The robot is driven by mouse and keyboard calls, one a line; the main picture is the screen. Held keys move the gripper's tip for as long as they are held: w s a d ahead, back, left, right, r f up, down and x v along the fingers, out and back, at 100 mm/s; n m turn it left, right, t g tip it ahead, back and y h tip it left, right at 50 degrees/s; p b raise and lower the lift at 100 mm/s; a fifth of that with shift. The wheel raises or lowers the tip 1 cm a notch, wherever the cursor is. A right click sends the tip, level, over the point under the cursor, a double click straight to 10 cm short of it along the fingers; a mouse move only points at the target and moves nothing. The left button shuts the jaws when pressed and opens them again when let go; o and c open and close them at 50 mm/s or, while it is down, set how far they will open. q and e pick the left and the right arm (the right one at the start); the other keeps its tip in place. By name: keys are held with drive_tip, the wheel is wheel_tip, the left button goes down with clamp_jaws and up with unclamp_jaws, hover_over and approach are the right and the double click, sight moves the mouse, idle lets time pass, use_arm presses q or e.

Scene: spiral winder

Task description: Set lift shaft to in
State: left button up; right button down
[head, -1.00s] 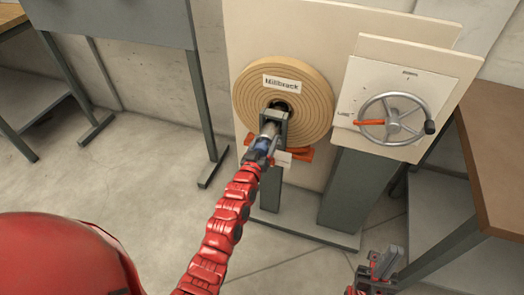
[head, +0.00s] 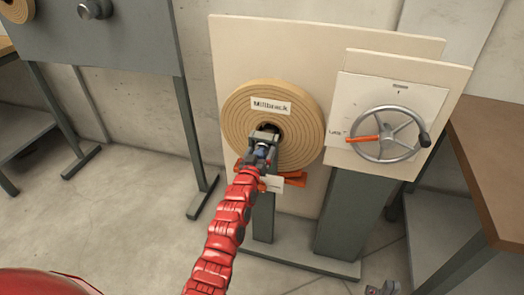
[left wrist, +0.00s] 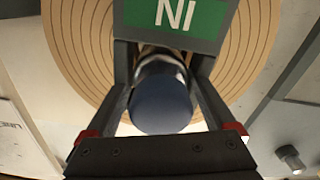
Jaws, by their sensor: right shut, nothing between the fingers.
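The lift shaft (left wrist: 160,103) ends in a blue round knob with a silver collar behind it in the left wrist view. My left gripper (head: 264,138) is at the hub of the tan spiral disc (head: 243,107) labelled "Millbrack". In the left wrist view its fingers (left wrist: 163,62) lie on either side of the shaft. Whether they press on it is unclear, as their tips are hidden. A green sign (left wrist: 175,14) reads "IN" upside down above the knob. My right gripper (head: 384,288) is shut and empty, only partly in view at the bottom edge.
A silver handwheel (head: 385,134) with a red pointer and black knob is on a pale panel right of the disc. Orange parts (head: 294,179) sit below the disc. A brown-topped table (head: 497,165) stands at right. Open floor lies at left.

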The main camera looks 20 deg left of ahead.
use_arm(q)
drive_tip(key=shift+w+f, duration=0.15)
drive_tip(key=shift+f, duration=0.15)
drive_tip(key=shift+s, duration=0.65)
drive_tip(key=s+p, duration=0.2)
drive_tip(key=s, duration=1.4)
drive_tip(key=shift+a, duration=0.25)
drive_tip(key=shift+s, duration=0.1)
